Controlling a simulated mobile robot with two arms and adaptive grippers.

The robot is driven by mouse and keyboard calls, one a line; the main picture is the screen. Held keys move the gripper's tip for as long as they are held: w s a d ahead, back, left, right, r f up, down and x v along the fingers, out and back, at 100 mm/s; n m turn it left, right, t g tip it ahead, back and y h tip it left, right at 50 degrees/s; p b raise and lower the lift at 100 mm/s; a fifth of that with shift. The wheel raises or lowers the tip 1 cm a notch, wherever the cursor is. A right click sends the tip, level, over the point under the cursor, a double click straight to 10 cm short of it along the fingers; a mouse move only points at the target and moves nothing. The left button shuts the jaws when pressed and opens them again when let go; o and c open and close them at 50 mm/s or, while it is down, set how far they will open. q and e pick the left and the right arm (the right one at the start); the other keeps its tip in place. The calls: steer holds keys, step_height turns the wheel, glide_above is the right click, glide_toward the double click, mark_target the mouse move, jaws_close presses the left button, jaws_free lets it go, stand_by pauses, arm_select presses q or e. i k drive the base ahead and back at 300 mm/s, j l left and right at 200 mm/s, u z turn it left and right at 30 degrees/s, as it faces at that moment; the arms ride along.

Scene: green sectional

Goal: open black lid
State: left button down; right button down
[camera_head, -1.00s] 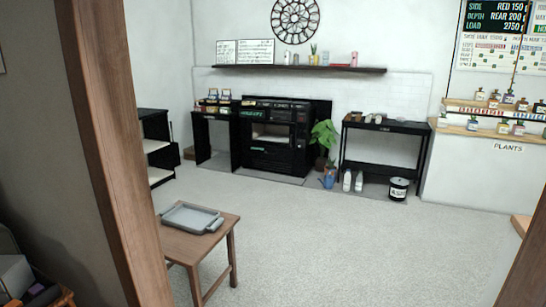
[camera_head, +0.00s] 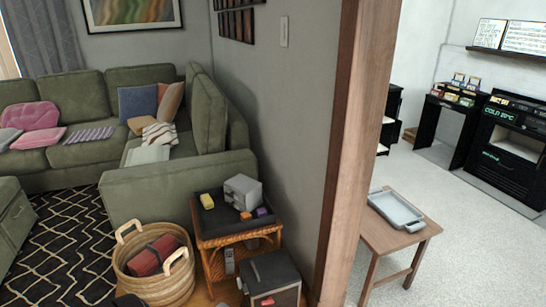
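A box with a dark, nearly black top (camera_head: 272,270) stands at the bottom middle of the head view, in front of the wicker side table. Its top looks closed. I cannot tell for certain that this is the black lid of the task. The bottom of the box is cut off by the picture's lower edge.
The wicker side table (camera_head: 213,262) holds a dark tray with small items. A basket (camera_head: 153,285) stands left of it, before the green sectional (camera_head: 165,183). A wooden door post (camera_head: 352,150) stands to the right. A wooden table with a grey tray (camera_head: 396,210) is beyond it.

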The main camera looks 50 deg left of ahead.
mark_target(275, 271)
steer(key=k+l+u, duration=0.1)
steer(key=u, duration=1.65)
